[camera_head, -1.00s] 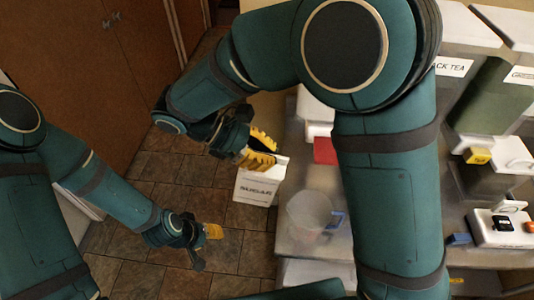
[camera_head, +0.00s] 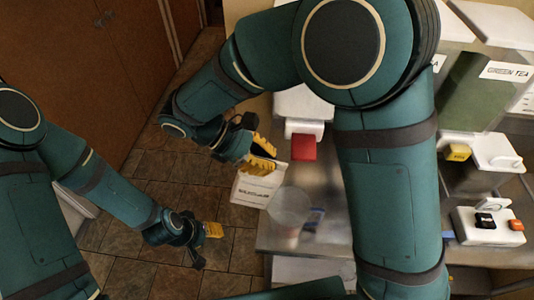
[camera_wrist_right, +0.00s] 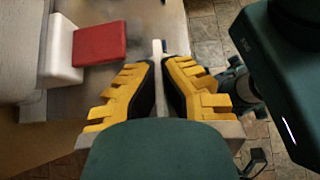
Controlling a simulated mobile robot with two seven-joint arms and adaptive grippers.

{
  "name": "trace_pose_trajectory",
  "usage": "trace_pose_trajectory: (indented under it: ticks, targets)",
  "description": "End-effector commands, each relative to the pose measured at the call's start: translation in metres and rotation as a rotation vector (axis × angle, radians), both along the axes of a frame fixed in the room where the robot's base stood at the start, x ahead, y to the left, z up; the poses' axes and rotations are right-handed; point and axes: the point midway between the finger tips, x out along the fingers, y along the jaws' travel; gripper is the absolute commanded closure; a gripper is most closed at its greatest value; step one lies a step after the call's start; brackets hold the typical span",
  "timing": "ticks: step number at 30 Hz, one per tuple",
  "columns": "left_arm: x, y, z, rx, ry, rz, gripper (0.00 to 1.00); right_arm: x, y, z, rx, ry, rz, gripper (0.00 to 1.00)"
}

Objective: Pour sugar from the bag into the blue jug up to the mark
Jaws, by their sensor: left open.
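The sugar bag (camera_head: 256,190) is a white paper packet with dark print, slightly tilted. My right gripper (camera_head: 262,157) is shut on its upper part and holds it at the left edge of the steel table. In the right wrist view, the yellow fingers (camera_wrist_right: 162,85) have a pale edge of the bag between them. The jug (camera_head: 289,206) is clear with a blue-grey handle at its right and stands just right of the bag. Its mark and fill level cannot be made out. My left gripper (camera_head: 206,243) is open and empty over the floor at lower left.
A red block (camera_head: 303,147) and a white container (camera_head: 303,103) are behind the jug. A green-tea bin (camera_head: 470,95), a white-lidded container (camera_head: 494,150) and a white tray (camera_head: 489,227) with small items stand at right. Tiled floor lies left of the steel table (camera_head: 320,245).

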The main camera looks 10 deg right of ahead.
Motion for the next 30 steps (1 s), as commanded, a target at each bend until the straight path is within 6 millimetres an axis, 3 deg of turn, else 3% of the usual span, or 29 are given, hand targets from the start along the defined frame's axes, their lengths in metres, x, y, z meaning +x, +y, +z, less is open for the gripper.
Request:
trace_pose_trajectory:
  ticks: [17,30]
  targets:
    - [0.000,0.000,0.000,0.000,0.000,0.000,0.53,0.000,-0.001,-0.050,0.127,-0.035,-0.002,1.00]
    - [0.000,0.000,-0.006,0.000,0.000,0.000,0.53,-0.001,-0.004,-0.086,0.466,-0.135,-0.003,1.00]
